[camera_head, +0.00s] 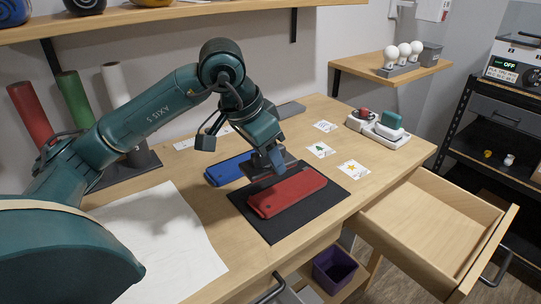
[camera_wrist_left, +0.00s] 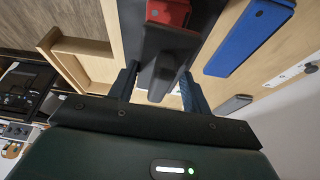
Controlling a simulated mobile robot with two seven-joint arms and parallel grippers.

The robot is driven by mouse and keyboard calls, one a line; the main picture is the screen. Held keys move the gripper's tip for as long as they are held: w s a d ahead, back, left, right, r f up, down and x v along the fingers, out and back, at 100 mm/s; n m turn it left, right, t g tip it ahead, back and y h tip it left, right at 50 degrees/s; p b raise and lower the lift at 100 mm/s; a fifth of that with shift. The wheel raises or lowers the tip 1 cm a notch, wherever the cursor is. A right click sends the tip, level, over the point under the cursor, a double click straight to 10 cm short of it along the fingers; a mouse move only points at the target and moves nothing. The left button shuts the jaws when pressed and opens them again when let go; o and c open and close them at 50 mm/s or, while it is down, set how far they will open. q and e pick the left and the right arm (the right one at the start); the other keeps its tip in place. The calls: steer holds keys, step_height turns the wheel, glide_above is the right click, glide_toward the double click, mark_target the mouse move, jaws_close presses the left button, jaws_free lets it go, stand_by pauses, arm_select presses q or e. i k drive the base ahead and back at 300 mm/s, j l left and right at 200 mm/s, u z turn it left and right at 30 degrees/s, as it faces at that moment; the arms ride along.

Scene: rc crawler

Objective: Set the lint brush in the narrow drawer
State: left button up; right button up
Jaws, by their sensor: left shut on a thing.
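My left gripper (camera_head: 272,165) comes down over the back of the desk mat and is shut on a dark grey, handled thing, seemingly the lint brush. In the left wrist view the dark brush (camera_wrist_left: 166,72) lies between the two fingers (camera_wrist_left: 158,85), its wide part toward the red case. In the head view it is largely hidden by the gripper. A wooden drawer (camera_head: 440,215) stands open and empty at the desk's right; it also shows in the left wrist view (camera_wrist_left: 88,68). I cannot tell whether it is the narrow one. My right gripper is not in view.
A red case (camera_head: 288,192) lies on the black mat (camera_head: 270,229), with a blue case (camera_head: 226,169) behind it. Cards (camera_head: 353,170) and a white tray (camera_head: 378,130) lie to the right. A purple bin (camera_head: 334,268) stands below. Paper (camera_head: 160,240) covers the left desk.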

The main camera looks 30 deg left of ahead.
mark_target(418, 235)
steer(key=i+l, duration=0.1)
steer(key=l, duration=0.25)
steer(key=i+l, duration=0.15)
steer(key=l, duration=0.25)
steer(key=i+l, duration=0.1)
steer(key=l, duration=0.25)
steer(key=i+l, duration=0.15)
steer(key=l, duration=0.2)
steer(key=i+l+u, duration=0.1)
steer(key=l, duration=0.3)
